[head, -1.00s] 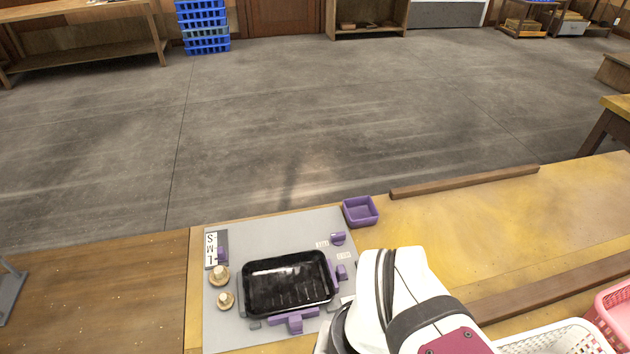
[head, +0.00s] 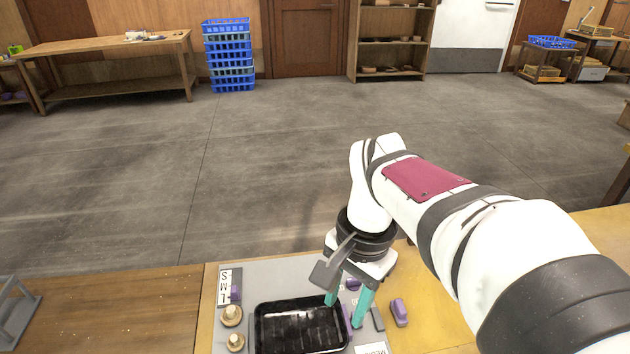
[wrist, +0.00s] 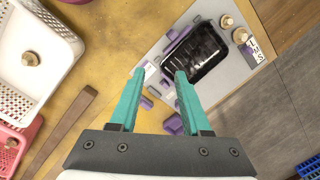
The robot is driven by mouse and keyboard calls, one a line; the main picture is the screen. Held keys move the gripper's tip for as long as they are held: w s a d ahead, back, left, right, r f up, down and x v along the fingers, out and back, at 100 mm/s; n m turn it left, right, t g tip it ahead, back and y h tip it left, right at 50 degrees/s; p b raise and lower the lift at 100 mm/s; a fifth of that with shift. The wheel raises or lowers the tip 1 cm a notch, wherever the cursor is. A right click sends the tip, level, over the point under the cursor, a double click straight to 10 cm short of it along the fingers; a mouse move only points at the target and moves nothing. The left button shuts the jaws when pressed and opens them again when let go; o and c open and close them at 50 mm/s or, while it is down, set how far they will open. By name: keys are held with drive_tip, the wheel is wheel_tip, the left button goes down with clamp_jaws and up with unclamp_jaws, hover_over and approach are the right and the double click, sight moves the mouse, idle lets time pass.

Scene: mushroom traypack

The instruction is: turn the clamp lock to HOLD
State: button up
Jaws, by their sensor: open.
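My gripper (head: 345,311) is open and empty, its teal fingers pointing down over the right side of the grey board (head: 272,274). It also shows in the wrist view (wrist: 160,74). A small purple knob (head: 352,284), which looks like the clamp lock, sits above and right of the black tray (head: 298,327), behind the fingers. The fingers partly cover it, and I cannot tell whether they touch it. Its labels and the way it points cannot be read. The tray, empty, also shows in the wrist view (wrist: 196,52), with a purple clamp (wrist: 178,40) along its edge.
Two mushrooms (head: 231,315) (head: 236,341) stand left of the tray, by the size strip (head: 224,289). Another purple piece (head: 398,312) lies right of my gripper. A white basket (wrist: 68,45) and a pink basket (wrist: 22,118) stand on the yellow table.

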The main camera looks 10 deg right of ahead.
drive_tip(key=w+d+f+m, duration=0.2)
drive_tip(key=w+d, duration=0.1)
drive_tip(key=w, duration=0.4)
drive_tip(key=w+d+f+m, duration=0.1)
drive_tip(key=w+d+m, duration=0.15)
drive_tip(key=w, duration=0.55)
drive_tip(key=m+h, duration=0.1)
drive_tip(key=m, duration=0.2)
hover_over(354, 282)
wheel_tip(354, 282, down, 6)
drive_tip(key=f, duration=1.4)
drive_tip(key=shift+w+d+f, duration=0.15)
drive_tip(key=shift+w+f, duration=0.2)
drive_tip(key=shift+f, duration=0.4)
clamp_jaws()
